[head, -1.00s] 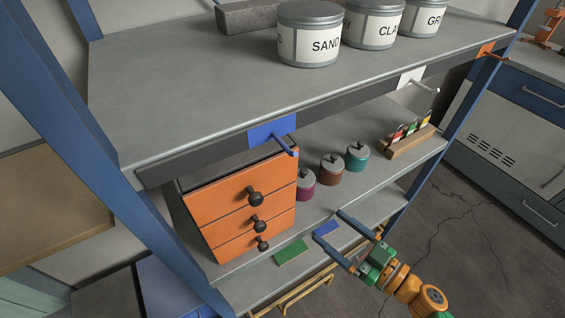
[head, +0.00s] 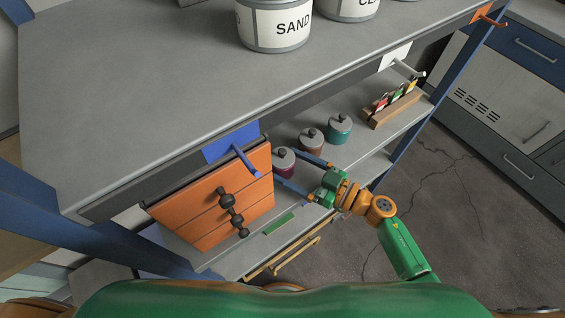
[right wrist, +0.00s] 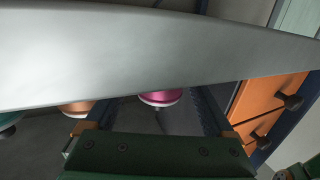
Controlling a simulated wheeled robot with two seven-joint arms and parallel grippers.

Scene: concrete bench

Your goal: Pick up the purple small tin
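The purple small tin (head: 284,161) has a grey lid with a dark knob and stands on the lower shelf, right of the orange drawer unit. My left gripper is not in view.
A brown tin (head: 311,140) and a teal tin (head: 340,130) stand beside it. The orange drawer unit (head: 215,205) is close on the left. The grey upper bench top (head: 170,90) overhangs the shelf, with a blue hook (head: 245,160) at its front.

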